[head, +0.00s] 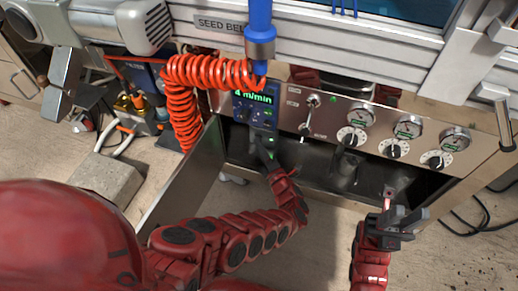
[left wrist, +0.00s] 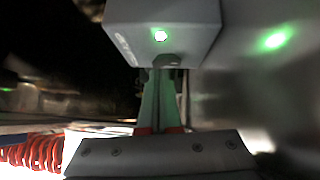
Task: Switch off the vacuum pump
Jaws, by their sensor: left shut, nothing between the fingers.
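A grey box with a lit green lamp (left wrist: 160,36) fills the top of the left wrist view. A small dark lever or knob (left wrist: 167,60) sticks out at its lower edge. I cannot read a label that names it as the vacuum pump switch. My left gripper (left wrist: 165,82) is shut and empty, its tips right at this lever; whether they touch it I cannot tell. In the head view my left gripper (head: 263,152) is below the blue display, by a small green light, and partly hides the box.
A metal control panel (head: 325,122) carries gauges, knobs and a toggle switch (head: 313,101). A blue display (head: 256,108) is at its left end. A red coiled hose (head: 187,115) hangs left of it. An open metal door (head: 190,180) stands left of my left arm.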

